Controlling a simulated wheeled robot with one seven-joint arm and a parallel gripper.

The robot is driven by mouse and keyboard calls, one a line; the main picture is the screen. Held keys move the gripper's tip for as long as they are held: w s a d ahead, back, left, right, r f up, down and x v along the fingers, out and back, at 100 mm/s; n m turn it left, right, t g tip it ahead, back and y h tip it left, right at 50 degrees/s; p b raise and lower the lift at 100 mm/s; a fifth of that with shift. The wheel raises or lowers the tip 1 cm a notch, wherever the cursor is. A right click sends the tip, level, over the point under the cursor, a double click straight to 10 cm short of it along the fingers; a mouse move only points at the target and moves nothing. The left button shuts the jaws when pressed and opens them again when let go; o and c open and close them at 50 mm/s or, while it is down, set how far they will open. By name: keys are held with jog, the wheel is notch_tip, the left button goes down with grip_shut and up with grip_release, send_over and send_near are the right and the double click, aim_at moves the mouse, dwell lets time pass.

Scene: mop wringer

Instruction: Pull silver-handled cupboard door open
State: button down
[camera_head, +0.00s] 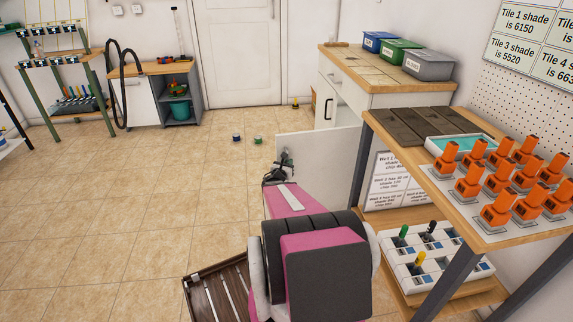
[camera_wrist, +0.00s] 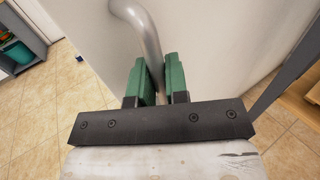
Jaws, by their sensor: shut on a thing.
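The white cupboard door (camera_head: 325,155) stands out to the left from the cupboard (camera_head: 345,80), swung open at an angle to its front. Its silver handle (camera_wrist: 147,32) is a curved bar, seen close up in the wrist view against the pale door face (camera_wrist: 210,45). My gripper (camera_head: 284,162) is at the door's left, free edge in the head view. In the wrist view its green finger pads (camera_wrist: 160,88) are shut on the lower part of the handle. The handle is too small to make out in the head view, and the cupboard's inside is hidden.
A wooden workbench (camera_head: 455,190) with orange tools stands close on the right, near my arm. A dark slatted crate (camera_head: 222,290) lies at the lower left beside me. Two small cans (camera_head: 237,138) are on the floor. The tiled floor (camera_head: 130,210) at left is clear.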

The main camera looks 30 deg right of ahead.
jog(key=shift+d, duration=0.2)
jog(key=c, duration=1.1)
grip_release()
jog(key=shift+c, duration=0.2)
jog(key=v, duration=1.1)
jog(key=shift+r, duration=0.1)
